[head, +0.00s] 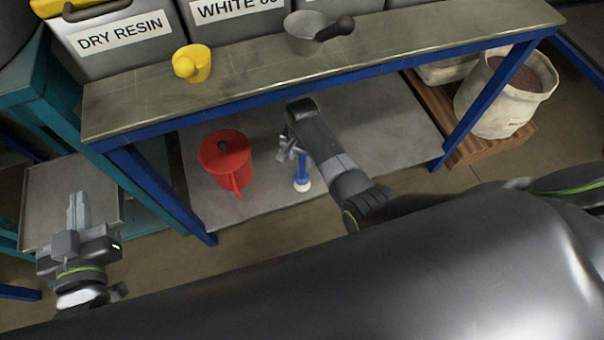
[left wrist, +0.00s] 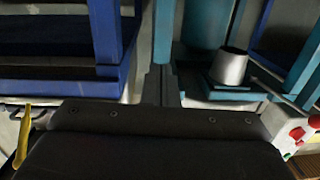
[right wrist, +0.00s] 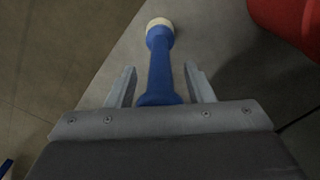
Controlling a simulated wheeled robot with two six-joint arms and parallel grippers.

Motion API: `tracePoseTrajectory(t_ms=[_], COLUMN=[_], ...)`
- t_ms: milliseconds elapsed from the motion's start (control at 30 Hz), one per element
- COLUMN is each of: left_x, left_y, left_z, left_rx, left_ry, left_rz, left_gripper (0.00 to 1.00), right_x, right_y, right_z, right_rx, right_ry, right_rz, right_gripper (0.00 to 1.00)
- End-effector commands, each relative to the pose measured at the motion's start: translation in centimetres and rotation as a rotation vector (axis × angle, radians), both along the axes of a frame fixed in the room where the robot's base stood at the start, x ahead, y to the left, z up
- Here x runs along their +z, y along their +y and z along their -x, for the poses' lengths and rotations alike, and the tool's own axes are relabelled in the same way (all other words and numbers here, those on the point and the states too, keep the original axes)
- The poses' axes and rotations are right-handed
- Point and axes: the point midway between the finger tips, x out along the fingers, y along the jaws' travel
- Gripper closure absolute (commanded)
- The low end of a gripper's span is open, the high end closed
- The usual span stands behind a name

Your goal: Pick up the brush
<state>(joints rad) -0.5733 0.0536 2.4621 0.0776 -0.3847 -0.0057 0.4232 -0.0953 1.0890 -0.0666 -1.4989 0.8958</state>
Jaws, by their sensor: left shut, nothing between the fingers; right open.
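The brush (head: 302,172) has a blue handle and a cream-coloured end. It is on the grey lower shelf under the bench, partly hidden by my right gripper in the head view. My right gripper (head: 286,150) reaches under the bench top and is open. In the right wrist view the brush (right wrist: 160,70) lies between the two spread fingers (right wrist: 160,88), with a gap on either side; its cream end points away. My left gripper (head: 78,205) is shut and empty at the lower left, far from the brush.
A red can (head: 225,158) stands on the lower shelf (head: 385,125) left of the brush. The bench top (head: 250,75) overhangs, with a yellow scoop (head: 192,65) and a metal scoop (head: 305,38) on it. A blue leg (head: 160,190) and a white sack (head: 505,95) flank the shelf.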

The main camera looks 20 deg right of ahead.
Motion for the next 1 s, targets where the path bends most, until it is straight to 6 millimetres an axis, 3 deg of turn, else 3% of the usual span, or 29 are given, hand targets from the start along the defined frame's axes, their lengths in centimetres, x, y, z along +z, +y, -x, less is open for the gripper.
tracePoseTrajectory(t_ms=[200, 533, 833, 1000], left_x=[2.6, 3.2, 3.1, 3.1], left_y=[0.0, -0.1, -0.1, -0.1], left_z=[-0.3, -0.3, -0.3, -0.3], left_rx=[0.0, 0.001, 0.001, 0.001], left_ry=[-0.141, -0.169, -0.169, -0.169], left_rz=[-0.035, -0.041, -0.041, -0.041], left_gripper=[1.0, 1.0, 1.0, 1.0], right_x=[-0.9, -0.9, -0.9, -0.9], right_y=[0.0, 0.0, 0.0, 0.0], right_z=[0.0, 0.0, 0.0, 0.0], right_rx=[0.0, 0.0, 0.0, 0.0], right_ry=[0.001, 0.0, 0.0, 0.0], right_rz=[0.0, 0.0, 0.0, 0.0], right_gripper=[0.53, 0.53, 0.9, 0.9])
